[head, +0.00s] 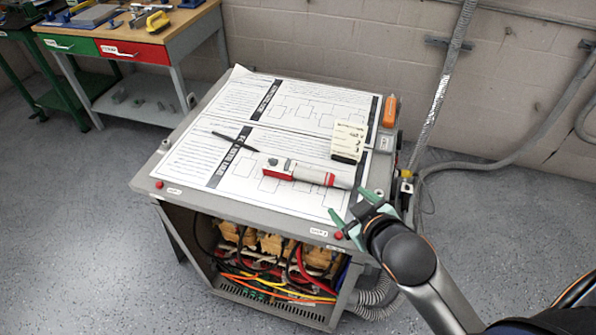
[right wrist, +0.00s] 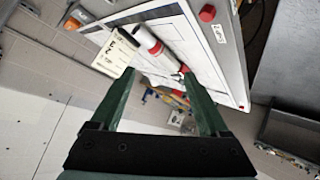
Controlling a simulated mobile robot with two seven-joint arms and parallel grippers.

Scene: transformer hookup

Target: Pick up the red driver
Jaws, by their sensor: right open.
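A red and white tool (head: 312,175), which I take for the red driver, lies on the printed sheets (head: 297,212) on top of the grey cabinet. Its right end points toward my right gripper (head: 352,206). The right gripper is open and empty at the cabinet's front right corner, just right of and nearer than the tool. In the right wrist view the tool (right wrist: 153,42) lies beyond the green fingertips (right wrist: 157,72), its red end close to the gap between them. My left gripper is out of view.
A cream card (head: 349,139) stands just behind the tool. A dark pen-like item (head: 235,142) lies to the left. An orange item (head: 390,111) is at the right edge. Wires fill the open cabinet front (head: 270,262). A workbench (head: 150,50) stands back left.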

